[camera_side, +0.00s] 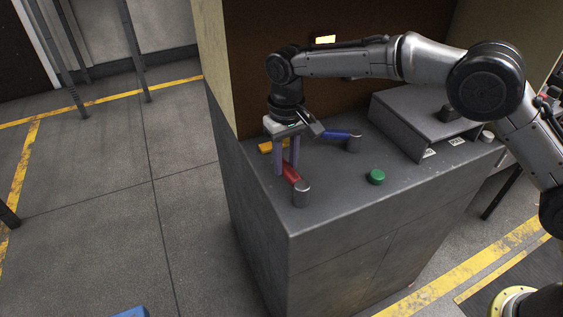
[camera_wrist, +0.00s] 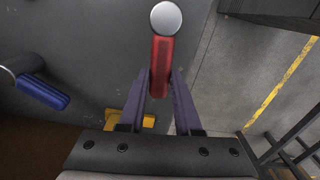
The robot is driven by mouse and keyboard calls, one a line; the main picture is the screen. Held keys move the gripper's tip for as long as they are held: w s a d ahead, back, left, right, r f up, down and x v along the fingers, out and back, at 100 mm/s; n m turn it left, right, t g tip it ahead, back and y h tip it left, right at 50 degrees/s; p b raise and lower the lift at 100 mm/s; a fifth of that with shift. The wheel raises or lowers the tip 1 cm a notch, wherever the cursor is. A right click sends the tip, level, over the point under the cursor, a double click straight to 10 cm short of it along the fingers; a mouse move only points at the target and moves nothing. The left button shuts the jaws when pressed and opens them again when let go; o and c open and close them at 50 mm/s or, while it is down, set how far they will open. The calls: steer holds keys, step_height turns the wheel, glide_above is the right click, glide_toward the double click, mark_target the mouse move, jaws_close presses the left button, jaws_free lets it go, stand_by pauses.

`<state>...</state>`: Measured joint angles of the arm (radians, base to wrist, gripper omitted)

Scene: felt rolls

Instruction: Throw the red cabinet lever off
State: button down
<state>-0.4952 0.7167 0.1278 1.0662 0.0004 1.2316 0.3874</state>
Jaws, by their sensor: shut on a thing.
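The red lever (camera_side: 291,173) lies low over the top of the grey cabinet (camera_side: 340,226), near its left edge, and is joined to a round grey pivot (camera_side: 301,193). In the wrist view the red lever (camera_wrist: 161,66) runs from its pale round pivot (camera_wrist: 166,18) down toward my gripper. My gripper (camera_side: 287,168) points down with its purple fingers on both sides of the lever's free end, shut on it. In the wrist view the fingers (camera_wrist: 160,84) flank that end. The part of the lever between the fingers is partly hidden in the side view.
A blue lever (camera_side: 336,134) on its own pivot lies behind my gripper, and a yellow piece (camera_side: 266,147) lies close behind the fingers. A green button (camera_side: 376,177) sits to the right. A grey sloped box (camera_side: 420,124) stands at the back right. The front top is clear.

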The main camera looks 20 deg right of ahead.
mark_target(288, 165)
steer(key=shift+w+d+r+m, duration=0.1)
steer(key=shift+d+m, duration=0.15)
steer(key=shift+m, duration=0.15)
steer(key=c, duration=0.6)
jaws_free()
step_height(288, 165, up, 14)
stand_by(0.3)
stand_by(0.4)
